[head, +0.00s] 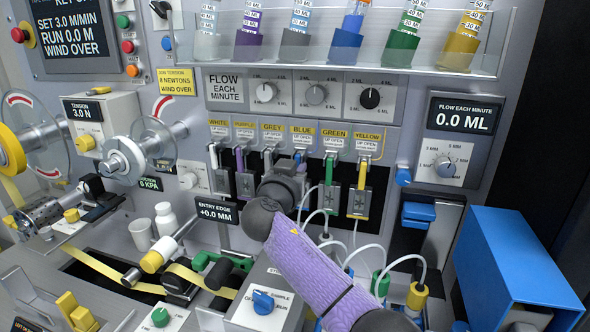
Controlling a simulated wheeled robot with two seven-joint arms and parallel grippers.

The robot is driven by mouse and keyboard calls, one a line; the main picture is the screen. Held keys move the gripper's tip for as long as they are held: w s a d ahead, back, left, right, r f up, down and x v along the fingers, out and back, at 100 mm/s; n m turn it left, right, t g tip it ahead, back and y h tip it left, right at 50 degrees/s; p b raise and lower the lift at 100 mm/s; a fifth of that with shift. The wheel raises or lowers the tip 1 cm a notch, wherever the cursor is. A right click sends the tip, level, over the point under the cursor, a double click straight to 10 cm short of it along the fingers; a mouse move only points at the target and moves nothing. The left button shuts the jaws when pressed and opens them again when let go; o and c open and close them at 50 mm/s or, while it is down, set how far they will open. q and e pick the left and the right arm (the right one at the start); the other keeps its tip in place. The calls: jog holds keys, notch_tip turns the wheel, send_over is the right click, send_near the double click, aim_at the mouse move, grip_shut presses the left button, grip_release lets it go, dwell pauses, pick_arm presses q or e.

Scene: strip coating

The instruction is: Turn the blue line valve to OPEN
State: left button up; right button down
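The row of line valves stands under labels reading white, purple, grey, blue, green and yellow. The blue valve's label (302,132) shows in the head view, with "UP OPEN" on a plate below it. A small bit of the blue valve's handle (298,157) seems to show just under that plate; its body is hidden behind my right gripper. My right gripper (290,172) is at the blue valve, its arm in a purple sleeve coming from the lower right. Its fingertips are hidden, so I cannot tell whether it is open or touching the handle. My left gripper is out of view.
The grey valve (267,159) and green valve (330,172) stand close on either side. The yellow valve (360,200) is further right. Pale tubes (372,247) loop below them. A blue box (515,265) stands at the right. The flow display (464,115) reads 0.0 ML.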

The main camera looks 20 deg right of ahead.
dwell(0.3)
jog(key=shift+s+a+r+g+y+p, duration=0.1)
jog(key=shift+r+g+y+p, duration=0.15)
jog(key=shift+g+y+p, duration=1.1)
jog(key=shift+s+a+r+g+y+p, duration=0.1)
jog(key=shift+r+g+p, duration=0.3)
jog(key=shift+p, duration=1.8)
jog(key=shift+s+r+g+y+p, duration=0.1)
jog(key=shift+g+y+p, duration=0.75)
jog(key=shift+p, duration=0.95)
jog(key=shift+g, duration=0.3)
jog(key=c, duration=0.6)
grip_release()
